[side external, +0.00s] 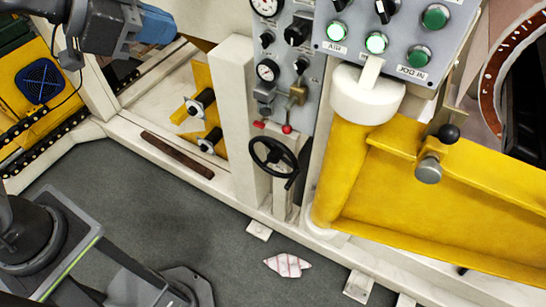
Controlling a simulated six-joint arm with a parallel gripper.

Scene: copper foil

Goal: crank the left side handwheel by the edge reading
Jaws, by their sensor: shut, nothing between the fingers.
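The black handwheel (268,143) is mounted on the white machine frame below the grey valve panel, near the middle of the side external view. It has spokes, and its crank knob (289,184) sits at the lower right of the rim. My gripper (181,38) is at the upper left, at the end of a grey wrist with a blue section. It is shut and empty, up and to the left of the handwheel and clear of it. The fingertips are small and partly unclear.
A white post (236,120) stands left of the handwheel. Red-tipped levers (287,128) are just above it. A push-button box (400,35) and a yellow beam (450,200) are to the right. A striped cloth (287,265) lies on the grey floor.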

